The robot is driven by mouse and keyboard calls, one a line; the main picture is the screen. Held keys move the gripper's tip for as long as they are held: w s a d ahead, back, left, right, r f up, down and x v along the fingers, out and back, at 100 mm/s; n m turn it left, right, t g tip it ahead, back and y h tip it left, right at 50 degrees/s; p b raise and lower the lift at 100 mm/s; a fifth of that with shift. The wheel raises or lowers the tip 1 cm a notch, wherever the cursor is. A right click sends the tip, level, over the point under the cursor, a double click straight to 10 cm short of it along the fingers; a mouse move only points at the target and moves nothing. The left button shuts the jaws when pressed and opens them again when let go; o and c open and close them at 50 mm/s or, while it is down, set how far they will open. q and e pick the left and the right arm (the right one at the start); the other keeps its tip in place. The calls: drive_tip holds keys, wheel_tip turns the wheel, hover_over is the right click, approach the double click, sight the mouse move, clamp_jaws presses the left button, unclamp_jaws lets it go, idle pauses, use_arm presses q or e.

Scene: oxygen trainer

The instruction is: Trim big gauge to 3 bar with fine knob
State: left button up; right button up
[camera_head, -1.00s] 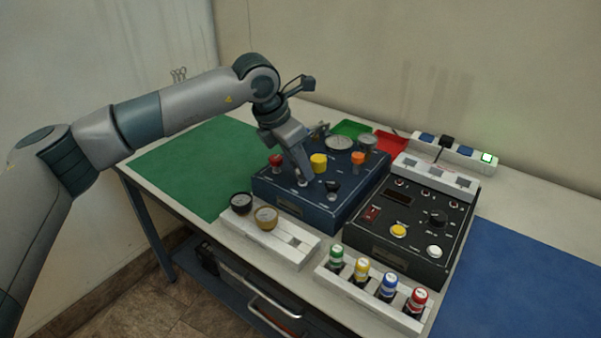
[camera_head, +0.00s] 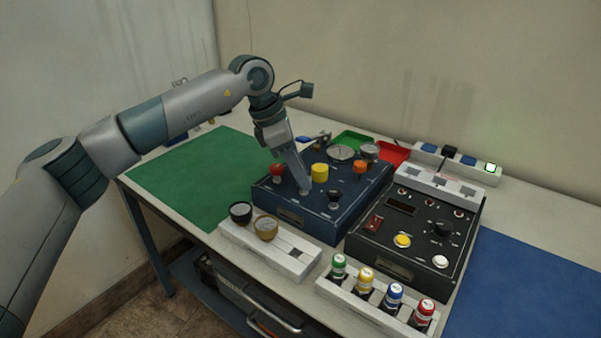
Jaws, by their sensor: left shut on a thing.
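My left gripper (camera_head: 304,190) reaches down onto the front part of the blue trainer box (camera_head: 282,205), between the red knob (camera_head: 277,172) and the black knob (camera_head: 334,198). It is shut on a small grey knob, mostly hidden by the fingers; I cannot read a label to confirm it is the fine knob. The big gauge (camera_head: 341,152) lies face up at the back of the box, with a smaller gauge (camera_head: 369,151) to its right. The needle is too small to read. A yellow knob (camera_head: 320,172) and an orange knob (camera_head: 360,167) are close by. My right gripper is not in view.
A black control box (camera_head: 400,262) stands to the right. In front are a white rack with two round gauges (camera_head: 294,259) and a rack of several coloured-cap bottles (camera_head: 350,297). A green mat (camera_head: 190,180) and a blue mat (camera_head: 530,285) are clear.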

use_arm(q)
drive_tip(key=shift+r, duration=0.1)
drive_tip(key=o, duration=1.1)
drive_tip(key=shift+c, duration=0.2)
drive_tip(key=shift+a+r, duration=0.2)
drive_tip(key=shift+r, duration=0.3)
drive_tip(key=b+v, duration=0.1)
drive_tip(key=v, duration=1.5)
drive_tip(key=shift+r+b, duration=0.15)
drive_tip(key=shift+b, duration=0.2)
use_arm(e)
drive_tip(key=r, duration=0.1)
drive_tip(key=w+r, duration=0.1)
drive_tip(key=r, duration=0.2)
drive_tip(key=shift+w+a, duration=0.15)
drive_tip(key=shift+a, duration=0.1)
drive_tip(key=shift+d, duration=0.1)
